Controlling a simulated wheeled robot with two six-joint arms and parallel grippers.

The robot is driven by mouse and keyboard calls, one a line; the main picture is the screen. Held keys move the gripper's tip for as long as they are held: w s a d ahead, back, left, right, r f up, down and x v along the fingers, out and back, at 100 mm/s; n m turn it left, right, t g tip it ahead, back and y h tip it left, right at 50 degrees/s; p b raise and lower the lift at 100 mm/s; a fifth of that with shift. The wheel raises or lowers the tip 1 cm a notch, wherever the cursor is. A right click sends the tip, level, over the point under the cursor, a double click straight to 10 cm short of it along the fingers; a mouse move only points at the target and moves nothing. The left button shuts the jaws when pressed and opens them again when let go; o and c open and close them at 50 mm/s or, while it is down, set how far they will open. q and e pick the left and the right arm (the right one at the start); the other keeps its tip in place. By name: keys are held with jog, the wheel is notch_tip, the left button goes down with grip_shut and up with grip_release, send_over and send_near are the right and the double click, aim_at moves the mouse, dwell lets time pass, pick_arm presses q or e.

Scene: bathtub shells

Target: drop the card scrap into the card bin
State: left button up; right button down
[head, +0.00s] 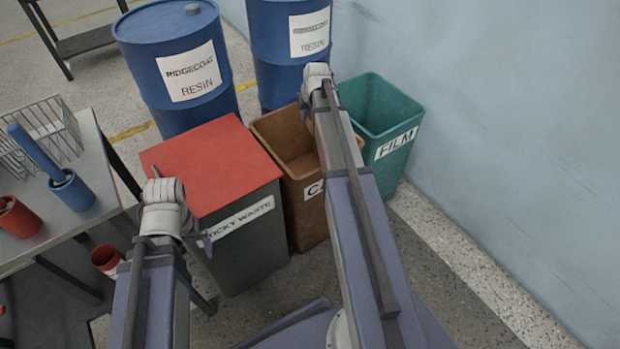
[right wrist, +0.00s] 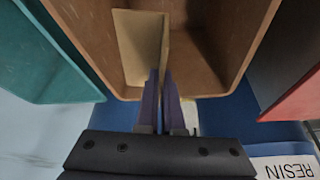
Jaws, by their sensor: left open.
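The card bin (head: 307,212) is the open brown bin in the middle of the head view, its label partly hidden by my right arm. Its inside also shows in the right wrist view (right wrist: 205,65). The card scrap (right wrist: 138,50) is a flat tan piece in the right wrist view. My right gripper (right wrist: 161,85) is shut on its near edge and holds it over the bin's opening. In the head view the right fingers and the scrap are hidden behind my wrist. My left gripper (head: 205,245) is open beside the grey bin, mostly hidden by its own wrist.
A red-lidded grey sticky waste bin (head: 245,250) stands left of the card bin, and a green FILM bin (head: 385,115) right. Blue resin drums (head: 190,65) stand behind. A bench (head: 95,150) with cups is at left, a wall (head: 510,130) at right.

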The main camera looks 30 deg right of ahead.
jog(key=shift+f+b, duration=1.95)
jog(key=shift+f, duration=0.4)
jog(key=shift+r, duration=0.1)
jog(key=c, duration=1)
grip_release()
jog(key=p+v, duration=0.7)
jog(key=v, duration=0.1)
jog(key=shift+a, duration=0.1)
